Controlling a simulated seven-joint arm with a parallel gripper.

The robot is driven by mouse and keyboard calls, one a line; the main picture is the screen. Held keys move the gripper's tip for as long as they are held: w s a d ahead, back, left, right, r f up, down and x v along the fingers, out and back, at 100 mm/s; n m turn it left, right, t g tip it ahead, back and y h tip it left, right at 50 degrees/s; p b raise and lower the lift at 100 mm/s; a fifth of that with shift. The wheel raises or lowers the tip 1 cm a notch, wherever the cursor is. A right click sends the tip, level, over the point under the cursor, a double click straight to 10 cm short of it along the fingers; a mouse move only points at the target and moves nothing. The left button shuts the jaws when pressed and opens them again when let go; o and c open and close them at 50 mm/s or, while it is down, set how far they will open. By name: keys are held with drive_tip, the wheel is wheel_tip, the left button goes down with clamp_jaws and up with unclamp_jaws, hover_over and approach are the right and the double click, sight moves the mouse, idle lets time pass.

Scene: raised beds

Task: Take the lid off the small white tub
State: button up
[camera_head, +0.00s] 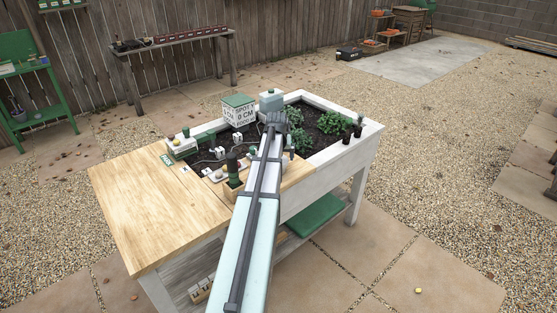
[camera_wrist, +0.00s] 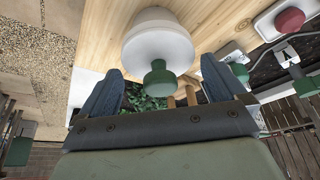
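The small white tub (camera_wrist: 157,17) stands on a wooden surface in the wrist view. Its pale round lid (camera_wrist: 150,46) is on it, with a green knob (camera_wrist: 160,80) pointing toward my gripper. My gripper (camera_wrist: 162,78) is open, with one blue-grey finger on each side of the knob. I see gaps between the fingers and the knob, and nothing is held. In the head view I cannot pick out the tub; my arm covers the middle of the bed.
A white tray with a red round thing (camera_wrist: 290,20) lies to the right in the wrist view. In the head view, a printed box (camera_head: 239,112), leafy plants (camera_head: 300,140) and dark pots (camera_head: 353,130) stand in the bed. The wooden top (camera_head: 145,205) at left is mostly clear.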

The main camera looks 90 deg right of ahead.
drive_tip(key=c, duration=0.7)
drive_tip(key=shift+c, duration=0.2)
wheel_tip(320, 180, up, 9)
drive_tip(key=shift+r, duration=0.1)
drive_tip(key=w+a+f+n+t, duration=0.2)
drive_tip(key=w+a+f+n, duration=0.2)
drive_tip(key=w+a, duration=0.3)
drive_tip(key=shift+n, duration=0.3)
drive_tip(key=shift+w+a+f, duration=0.1)
drive_tip(key=shift+w+f, duration=0.05)
drive_tip(key=shift+f, duration=2.35)
drive_tip(key=shift+w+a+f, duration=0.1)
drive_tip(key=shift+f, duration=2.4)
